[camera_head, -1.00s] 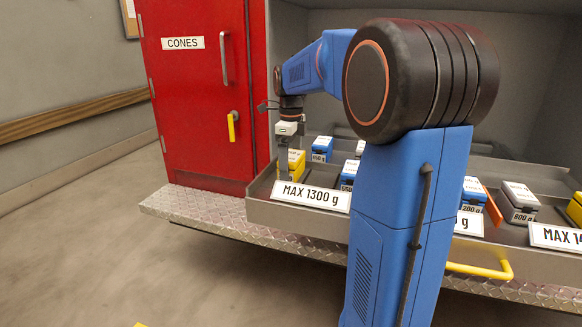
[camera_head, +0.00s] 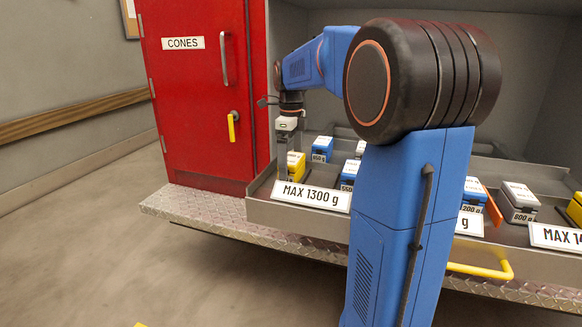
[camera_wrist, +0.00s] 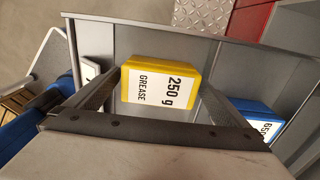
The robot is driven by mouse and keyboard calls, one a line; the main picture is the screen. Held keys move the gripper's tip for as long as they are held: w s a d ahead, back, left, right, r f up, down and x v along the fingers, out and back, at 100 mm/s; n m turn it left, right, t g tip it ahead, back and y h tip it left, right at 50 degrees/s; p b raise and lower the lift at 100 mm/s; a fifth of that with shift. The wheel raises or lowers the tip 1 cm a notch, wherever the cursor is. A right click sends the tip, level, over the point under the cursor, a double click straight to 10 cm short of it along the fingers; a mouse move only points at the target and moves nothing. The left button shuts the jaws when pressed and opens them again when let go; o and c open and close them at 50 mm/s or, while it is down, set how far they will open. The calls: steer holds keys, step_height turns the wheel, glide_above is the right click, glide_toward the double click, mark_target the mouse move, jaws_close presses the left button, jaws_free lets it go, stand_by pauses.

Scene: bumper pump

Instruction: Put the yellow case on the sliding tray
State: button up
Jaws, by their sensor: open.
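The yellow case (camera_head: 297,164) stands in the left end of the grey tray (camera_head: 262,212) labelled MAX 1300 g. My gripper (camera_head: 287,163) is open, pointing down, with one finger on each side of the case. In the wrist view a gap shows between the right finger and the case; whether the left finger touches it I cannot tell. The case's base is hidden in the head view.
Blue cases (camera_head: 322,149) (camera_head: 348,173) stand right of the yellow one. My arm hides the middle of the tray. A red CONES cabinet (camera_head: 200,100) stands close on the left.

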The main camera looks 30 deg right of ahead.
mark_target(291, 158)
step_height(291, 158, up, 10)
steer(key=s+a+f+n+t, duration=0.1)
steer(key=s+a+f+n, duration=0.4)
steer(key=s+n, duration=0.4)
steer(key=s+a+f+n+t, duration=0.2)
steer(key=s+a+f+n, duration=0.4)
steer(key=s+f+n, duration=0.2)
steer(key=s+a+f+n+t, duration=0.1)
steer(key=s+a+f+n, duration=0.4)
steer(key=s+n, duration=0.6)
step_height(291, 158, down, 2)
steer(key=shift+s+a+f+t, duration=0.2)
steer(key=shift+s+a+t, duration=0.2)
steer(key=shift+s, duration=0.15)
steer(key=shift+c, duration=0.6)
